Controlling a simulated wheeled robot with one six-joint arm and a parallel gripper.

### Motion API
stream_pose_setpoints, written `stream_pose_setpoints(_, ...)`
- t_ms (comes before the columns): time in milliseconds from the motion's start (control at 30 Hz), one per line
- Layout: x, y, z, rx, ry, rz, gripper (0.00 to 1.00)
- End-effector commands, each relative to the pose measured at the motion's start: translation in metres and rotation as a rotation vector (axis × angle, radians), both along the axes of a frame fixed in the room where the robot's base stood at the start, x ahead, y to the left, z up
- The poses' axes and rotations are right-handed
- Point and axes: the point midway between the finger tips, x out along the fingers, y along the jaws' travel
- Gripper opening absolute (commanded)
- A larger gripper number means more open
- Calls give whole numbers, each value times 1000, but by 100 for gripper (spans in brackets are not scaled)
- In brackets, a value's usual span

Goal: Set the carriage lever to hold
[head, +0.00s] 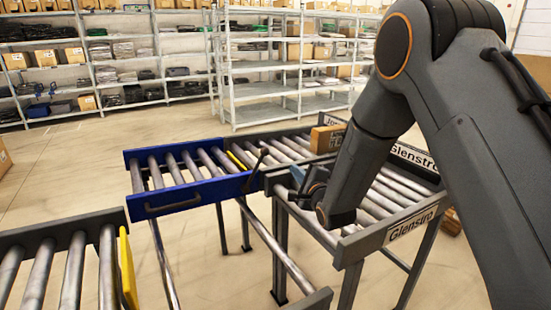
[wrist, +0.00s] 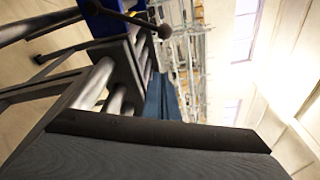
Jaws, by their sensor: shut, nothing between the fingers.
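The blue roller carriage (head: 186,196) sits between the left conveyor and the right conveyor in the head view. Its lever (head: 256,167), a thin dark rod with a dark knob, stands tilted at the carriage's right end. In the wrist view the lever's round knob (wrist: 164,31) shows at the top, with a bit of blue carriage (wrist: 92,7) beside it. My gripper (head: 297,175) is shut and empty, just right of the lever and apart from it, above the right conveyor's near end. Its blue fingers (wrist: 162,98) also show in the wrist view. The lever's base is partly hidden.
Shelves (head: 262,100) stand at the back.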

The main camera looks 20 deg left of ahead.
Motion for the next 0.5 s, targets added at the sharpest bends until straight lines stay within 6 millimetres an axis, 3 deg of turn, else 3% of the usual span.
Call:
stream_pose_setpoints(267, 6, 4, -1, -2, -1, -1, 0)
stream_pose_setpoints(500, 37, 27, -3, -3, -2, -1, 0)
